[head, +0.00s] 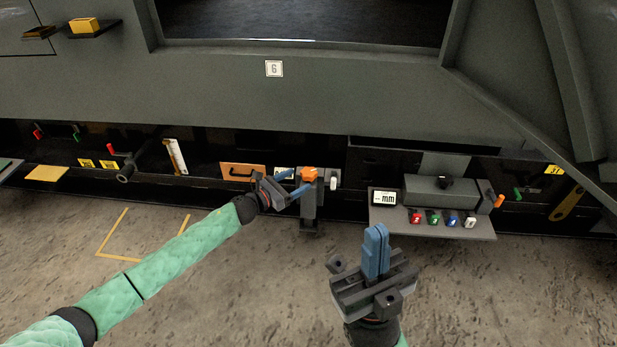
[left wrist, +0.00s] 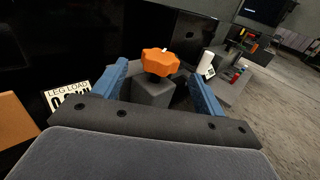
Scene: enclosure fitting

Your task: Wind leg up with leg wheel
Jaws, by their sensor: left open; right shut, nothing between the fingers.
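The leg wheel, an orange lobed knob (head: 308,174), sits on top of a dark grey leg post (head: 309,208) below the panel marked 6. It also shows in the left wrist view (left wrist: 160,62), on its grey block. My left gripper (head: 292,184) is open, its blue fingers reaching toward the orange wheel from the left. In the left wrist view the wheel lies between and beyond the two fingertips (left wrist: 163,80); I cannot tell whether they touch it. My right gripper (head: 376,240) is shut and empty, pointing up over the floor, right of the leg and apart from it.
A "LEG LOAD" display (left wrist: 70,98) is left of the leg, partly hidden in the head view. A white cylinder (head: 333,183) stands just right of the wheel. A grey shelf (head: 480,233) with a mm display (head: 385,197) and coloured buttons is further right. The floor in front is clear.

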